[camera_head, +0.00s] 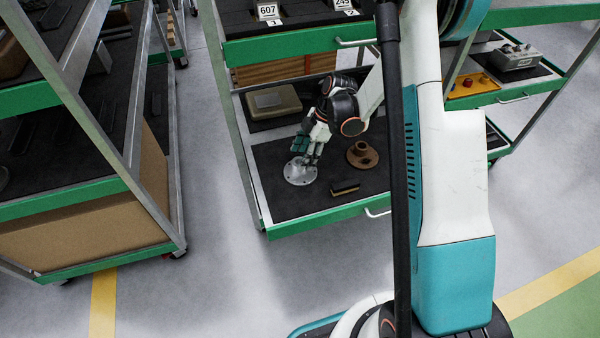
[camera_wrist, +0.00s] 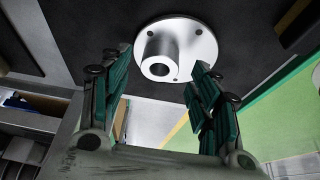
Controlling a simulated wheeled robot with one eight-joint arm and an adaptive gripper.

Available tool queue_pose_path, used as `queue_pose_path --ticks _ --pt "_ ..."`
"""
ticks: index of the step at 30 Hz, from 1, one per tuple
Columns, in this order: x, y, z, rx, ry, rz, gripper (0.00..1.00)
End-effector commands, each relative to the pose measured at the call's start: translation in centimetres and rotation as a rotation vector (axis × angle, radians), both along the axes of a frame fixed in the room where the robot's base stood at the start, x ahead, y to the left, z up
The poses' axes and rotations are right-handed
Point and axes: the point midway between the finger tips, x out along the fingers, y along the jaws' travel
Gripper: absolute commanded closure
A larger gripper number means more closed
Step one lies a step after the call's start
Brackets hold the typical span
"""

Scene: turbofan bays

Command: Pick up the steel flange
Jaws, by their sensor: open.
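The steel flange (camera_head: 297,173) is a grey disc with a raised hollow hub. It lies on the dark mat of the lower green-edged shelf (camera_head: 316,221). In the wrist view the flange (camera_wrist: 204,47) shows its hub and several bolt holes. My gripper (camera_head: 307,154) is at the flange in the head view and partly covers it. In the wrist view my gripper (camera_wrist: 161,65) is open, with its green-padded fingertips on either side of the hub. A gap shows between the hub and each finger, and nothing is held.
On the same shelf, a brown flange (camera_head: 362,155) stands to the right and a small dark-and-tan block (camera_head: 345,187) lies in front. A beige case (camera_head: 273,101) sits behind. An upper shelf (camera_head: 285,48) overhangs the back. Another rack (camera_head: 100,195) stands left across a clear aisle.

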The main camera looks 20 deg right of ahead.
Motion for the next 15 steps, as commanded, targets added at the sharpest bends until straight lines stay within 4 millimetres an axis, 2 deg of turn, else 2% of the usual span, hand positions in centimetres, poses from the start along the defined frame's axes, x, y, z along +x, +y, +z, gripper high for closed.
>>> queue_pose_path --ticks 1,4,11,12,15 --pt "0.1 0.3 -1.2 0.0 0.0 0.002 0.44" --pt "0.1 0.8 -2.2 0.0 0.0 0.001 0.44" --pt "0.0 0.9 -2.3 0.0 0.0 0.0 0.44" --pt "0.0 0.9 -2.3 0.0 0.0 0.0 0.46" --pt "0.0 0.9 -2.3 0.0 0.0 0.0 0.68"
